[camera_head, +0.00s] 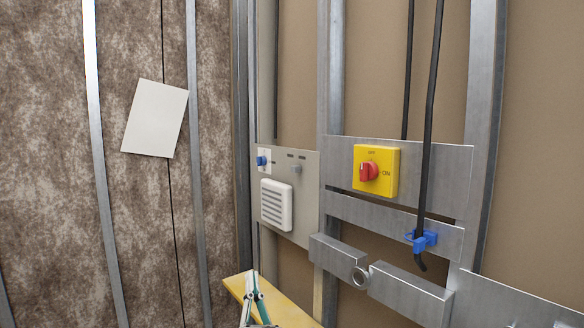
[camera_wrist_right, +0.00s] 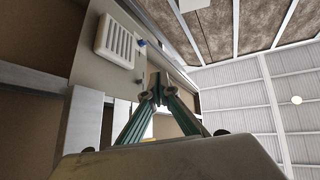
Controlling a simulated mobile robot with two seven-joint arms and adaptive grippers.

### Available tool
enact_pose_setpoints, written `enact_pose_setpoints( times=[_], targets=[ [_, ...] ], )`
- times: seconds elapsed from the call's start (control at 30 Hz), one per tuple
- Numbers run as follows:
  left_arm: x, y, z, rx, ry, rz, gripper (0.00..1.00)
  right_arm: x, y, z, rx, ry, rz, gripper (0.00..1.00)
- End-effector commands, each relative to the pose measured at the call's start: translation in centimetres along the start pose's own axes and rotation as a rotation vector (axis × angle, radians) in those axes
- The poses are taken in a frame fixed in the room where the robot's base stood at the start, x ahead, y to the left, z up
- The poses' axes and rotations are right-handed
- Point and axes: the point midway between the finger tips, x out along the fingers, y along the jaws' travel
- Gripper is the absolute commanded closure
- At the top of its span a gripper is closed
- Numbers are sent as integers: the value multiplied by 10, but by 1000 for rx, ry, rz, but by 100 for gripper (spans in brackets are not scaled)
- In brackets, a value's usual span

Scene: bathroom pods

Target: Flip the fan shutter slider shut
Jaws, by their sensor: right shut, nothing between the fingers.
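A grey panel (camera_head: 308,215) on the wall studs holds a white louvred fan vent (camera_head: 276,205). Above the vent are a small blue knob (camera_head: 262,161) on a white plate and a small grey knob (camera_head: 295,169) to its right. I cannot tell for sure which knob is the shutter slider. The vent (camera_wrist_right: 116,42) and blue knob (camera_wrist_right: 141,43) also show in the right wrist view. My right gripper (camera_head: 254,276) is shut and empty, below the panel in the head view and apart from the knobs. Its closed fingertips (camera_wrist_right: 157,92) show in the wrist view. My left gripper is out of view.
A yellow switch box (camera_head: 390,166) with a red rotary handle sits right of the panel. Black cables hang beside it, one through a blue clip (camera_head: 424,240). A metal bracket (camera_head: 400,290) juts out below. A yellow beam (camera_head: 285,312) lies near my right gripper.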

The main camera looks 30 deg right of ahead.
Motion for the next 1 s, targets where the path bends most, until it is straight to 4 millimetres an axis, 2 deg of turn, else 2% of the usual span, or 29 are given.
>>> enact_pose_setpoints(
  times=[0.03, 0.2, 0.4, 0.5, 0.7, 1.0],
  targets=[
    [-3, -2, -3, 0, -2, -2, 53, 26, -2, -22, 37, 67, 45, 100],
    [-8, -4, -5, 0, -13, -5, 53, 86, 10, -77, 158, 251, 223, 100],
    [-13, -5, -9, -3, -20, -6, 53, 137, 22, -129, 318, 407, 453, 100],
    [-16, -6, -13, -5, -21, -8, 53, 157, 25, -146, 404, 454, 573, 100],
    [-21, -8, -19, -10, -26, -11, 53, 184, 22, -165, 571, 485, 795, 100],
    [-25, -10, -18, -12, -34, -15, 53, 200, 8, -168, 698, 457, 957, 100]
  ],
)
